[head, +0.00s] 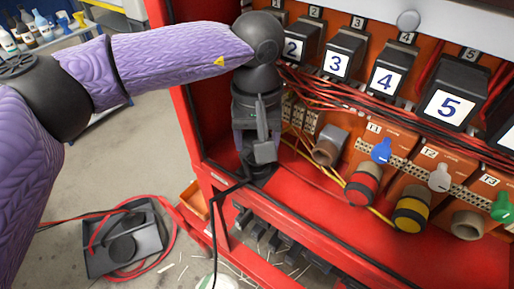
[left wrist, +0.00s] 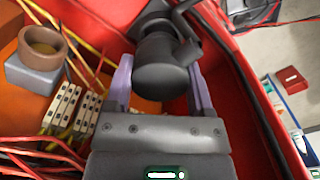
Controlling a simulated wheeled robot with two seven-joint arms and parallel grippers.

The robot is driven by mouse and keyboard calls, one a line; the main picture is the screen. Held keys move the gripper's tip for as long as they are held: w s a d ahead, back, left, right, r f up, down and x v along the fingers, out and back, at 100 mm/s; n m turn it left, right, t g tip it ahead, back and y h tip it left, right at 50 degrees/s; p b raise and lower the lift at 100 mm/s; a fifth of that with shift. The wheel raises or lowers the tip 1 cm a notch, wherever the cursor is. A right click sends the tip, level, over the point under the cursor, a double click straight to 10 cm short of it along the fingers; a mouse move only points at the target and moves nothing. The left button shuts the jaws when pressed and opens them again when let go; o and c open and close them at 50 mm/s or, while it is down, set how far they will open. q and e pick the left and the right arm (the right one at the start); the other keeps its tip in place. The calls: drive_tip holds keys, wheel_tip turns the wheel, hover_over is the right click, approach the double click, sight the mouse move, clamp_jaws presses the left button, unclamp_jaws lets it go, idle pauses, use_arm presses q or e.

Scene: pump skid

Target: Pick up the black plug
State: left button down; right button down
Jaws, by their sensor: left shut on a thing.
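The black plug (left wrist: 164,62) is a dark, round-bodied connector, seen between the two purple fingers of my left gripper (left wrist: 160,85) in the left wrist view. The fingers are shut on its sides. In the head view my left gripper (head: 258,152) points down at the left inside of the red cabinet, and the plug (head: 260,174) shows only partly below it, close to the red floor. A black cable runs from there over the cabinet's front edge. Whether the plug touches the floor I cannot tell. My right gripper is not in view.
A grey socket (head: 330,146), a red-banded connector (head: 363,186) and a yellow-banded one (head: 411,209) stand to the right. Numbered black blocks (head: 388,80) and loose wires are above. A dark tray (head: 124,242) lies on the ground. The red cabinet floor (head: 330,215) has free room.

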use_arm(q)
drive_tip(key=s+a+b, duration=0.2)
drive_tip(key=s+a, duration=0.8)
drive_tip(key=s, duration=0.4)
drive_tip(key=shift+s+a+r+b, duration=0.3)
drive_tip(key=shift+r, duration=0.15)
